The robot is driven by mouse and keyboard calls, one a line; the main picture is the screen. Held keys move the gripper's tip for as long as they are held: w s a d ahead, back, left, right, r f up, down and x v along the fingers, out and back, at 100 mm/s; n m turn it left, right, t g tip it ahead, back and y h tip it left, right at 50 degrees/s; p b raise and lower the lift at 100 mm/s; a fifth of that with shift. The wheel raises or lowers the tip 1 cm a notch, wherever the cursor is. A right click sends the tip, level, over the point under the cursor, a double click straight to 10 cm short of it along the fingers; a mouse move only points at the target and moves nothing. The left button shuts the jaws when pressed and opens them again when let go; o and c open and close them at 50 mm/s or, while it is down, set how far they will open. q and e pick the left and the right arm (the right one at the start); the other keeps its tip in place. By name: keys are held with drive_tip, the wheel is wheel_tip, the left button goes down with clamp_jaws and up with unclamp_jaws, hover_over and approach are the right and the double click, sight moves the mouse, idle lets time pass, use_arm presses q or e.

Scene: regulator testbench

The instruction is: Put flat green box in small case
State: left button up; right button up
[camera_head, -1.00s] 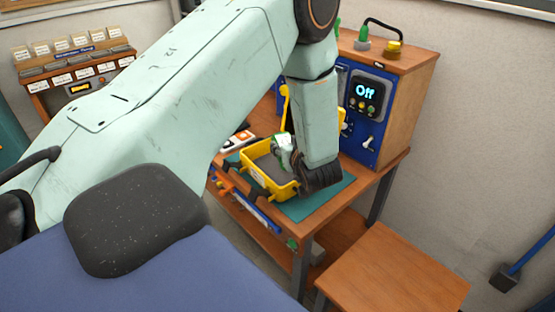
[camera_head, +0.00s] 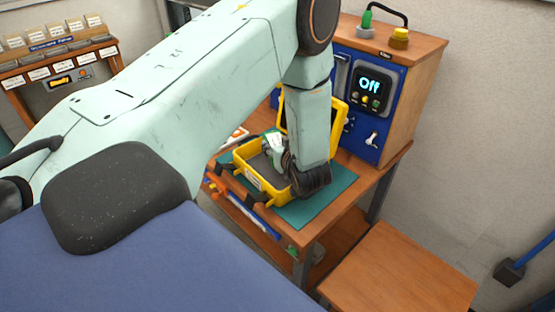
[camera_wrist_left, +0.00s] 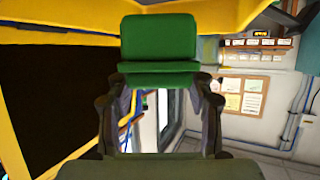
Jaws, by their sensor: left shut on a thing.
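The small case (camera_head: 249,177) is yellow with a dark grey inside and stands open on the bench. Its raised yellow lid (camera_head: 341,122) is partly hidden behind my left arm. My left gripper (camera_head: 274,146) is over the open case, pointing towards its left part. In the left wrist view my left gripper (camera_wrist_left: 160,84) is shut on the flat green box (camera_wrist_left: 160,50), which sits between the fingertips. The case's yellow edge (camera_wrist_left: 60,18) and dark interior show beside it there. In the head view the box is too small to make out clearly. My right gripper is not in view.
The case stands on a teal mat (camera_head: 318,203) on a wooden bench. Behind it is a blue panel with a display (camera_head: 369,84) reading "Off". A lower wooden table (camera_head: 400,270) is at front right. A labelled rack (camera_head: 62,60) stands at far left.

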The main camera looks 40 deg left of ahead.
use_arm(q)
drive_tip(key=shift+s+d+f, duration=0.1)
drive_tip(key=shift+d+f, duration=0.2)
drive_tip(key=shift+f, duration=0.4)
drive_tip(key=f, duration=0.2)
drive_tip(key=a+f, duration=0.1)
drive_tip(key=shift+f, duration=0.35)
drive_tip(key=shift+d+f, duration=0.1)
drive_tip(key=shift+f, duration=0.15)
drive_tip(key=shift+d+r, duration=0.1)
drive_tip(key=shift+d, duration=0.15)
drive_tip(key=shift+a+f+b, duration=0.2)
drive_tip(key=shift+b, duration=0.2)
drive_tip(key=o, duration=1.1)
drive_tip(key=shift+o, duration=1.7)
drive_tip(key=shift+d, duration=0.2)
drive_tip(key=shift+a, duration=0.15)
